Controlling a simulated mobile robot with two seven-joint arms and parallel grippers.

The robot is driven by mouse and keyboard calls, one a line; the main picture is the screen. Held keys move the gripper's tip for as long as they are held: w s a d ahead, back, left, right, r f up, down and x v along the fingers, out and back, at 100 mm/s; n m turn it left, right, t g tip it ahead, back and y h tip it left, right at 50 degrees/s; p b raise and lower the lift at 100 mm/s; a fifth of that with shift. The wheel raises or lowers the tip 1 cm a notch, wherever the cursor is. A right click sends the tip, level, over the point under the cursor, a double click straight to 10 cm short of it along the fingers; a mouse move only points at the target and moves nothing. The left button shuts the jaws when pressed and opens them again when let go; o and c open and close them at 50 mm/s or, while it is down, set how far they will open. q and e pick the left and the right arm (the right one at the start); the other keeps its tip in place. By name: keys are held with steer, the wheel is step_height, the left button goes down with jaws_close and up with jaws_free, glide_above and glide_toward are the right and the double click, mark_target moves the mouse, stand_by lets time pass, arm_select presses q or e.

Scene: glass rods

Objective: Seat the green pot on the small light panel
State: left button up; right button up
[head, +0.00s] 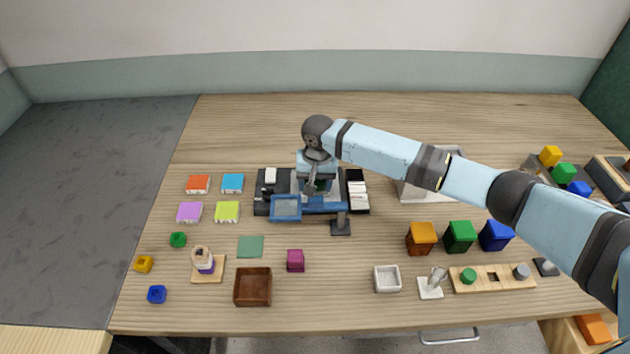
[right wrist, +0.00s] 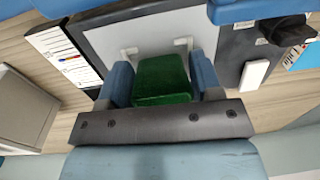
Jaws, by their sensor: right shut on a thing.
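My right gripper (right wrist: 163,85) is shut on the green pot (right wrist: 162,78), whose sides sit between the two blue fingers in the right wrist view. In the head view my right gripper (head: 318,187) is over the middle of a dark station with a blue frame, and the arm mostly hides the pot. A pale grey panel (right wrist: 115,38) with two small white brackets lies beyond the pot in the wrist view; it looks like the light panel. I cannot tell whether the pot touches it. My left gripper is not in view.
A white card with lines (head: 358,195) and a white block (head: 270,175) flank the station. A blue-framed plate (head: 286,208) is at its front. A pale box (head: 418,190) stands right, under my arm. Orange, green (head: 460,237) and blue blocks stand front right. The back of the table is clear.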

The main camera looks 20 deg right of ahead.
steer(key=o, duration=1.1)
